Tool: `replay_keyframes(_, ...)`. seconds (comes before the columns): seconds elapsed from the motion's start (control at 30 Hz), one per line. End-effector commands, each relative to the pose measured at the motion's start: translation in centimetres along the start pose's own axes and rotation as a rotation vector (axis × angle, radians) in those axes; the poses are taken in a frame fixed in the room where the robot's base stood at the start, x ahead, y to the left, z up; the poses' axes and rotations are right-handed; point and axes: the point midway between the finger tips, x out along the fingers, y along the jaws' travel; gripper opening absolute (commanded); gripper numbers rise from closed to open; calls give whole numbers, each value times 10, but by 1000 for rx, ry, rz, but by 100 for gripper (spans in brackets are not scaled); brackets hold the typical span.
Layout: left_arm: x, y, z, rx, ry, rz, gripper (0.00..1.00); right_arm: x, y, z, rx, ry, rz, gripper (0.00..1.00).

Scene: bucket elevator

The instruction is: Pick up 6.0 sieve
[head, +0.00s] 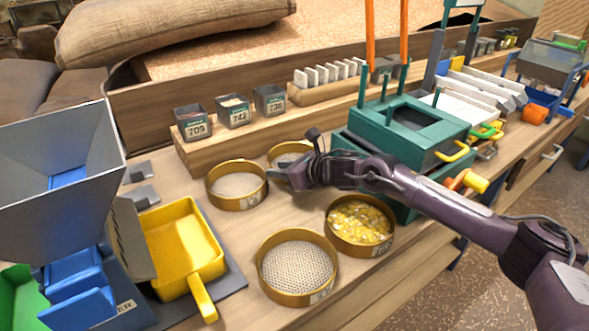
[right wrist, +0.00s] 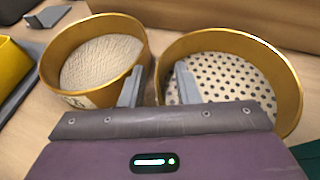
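Several round brass sieves stand on the wooden bench; their labels are too small to read. A fine-mesh sieve (head: 236,187) is left of my right gripper (head: 283,177). Behind the gripper is a partly hidden sieve (head: 289,149); the right wrist view shows large dark holes in its mesh (right wrist: 225,72). In front are a perforated sieve (head: 296,267) and a sieve holding yellow grain (head: 360,222). In the right wrist view the fingers (right wrist: 158,86) are apart and empty, near the facing rims of the fine-mesh sieve (right wrist: 103,62) and the large-holed one. Contact cannot be told. My left gripper is out of view.
A yellow scoop tray (head: 182,245) and a blue-and-grey hopper (head: 62,175) stand at left. Numbered grey cups (head: 233,111) sit on a wooden ledge behind the sieves. A green box frame (head: 408,130) stands right of them, close to my right arm.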

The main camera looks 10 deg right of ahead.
Motion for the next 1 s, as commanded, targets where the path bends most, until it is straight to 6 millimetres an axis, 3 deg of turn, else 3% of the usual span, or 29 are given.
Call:
replay_keyframes(0.3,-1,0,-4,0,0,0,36,6,0,0,-1,0,0,29)
replay_keyframes(0.53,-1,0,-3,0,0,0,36,6,0,0,0,0,0,0)
replay_keyframes(1.0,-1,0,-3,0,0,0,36,5,0,3,-1,-3,0,0)
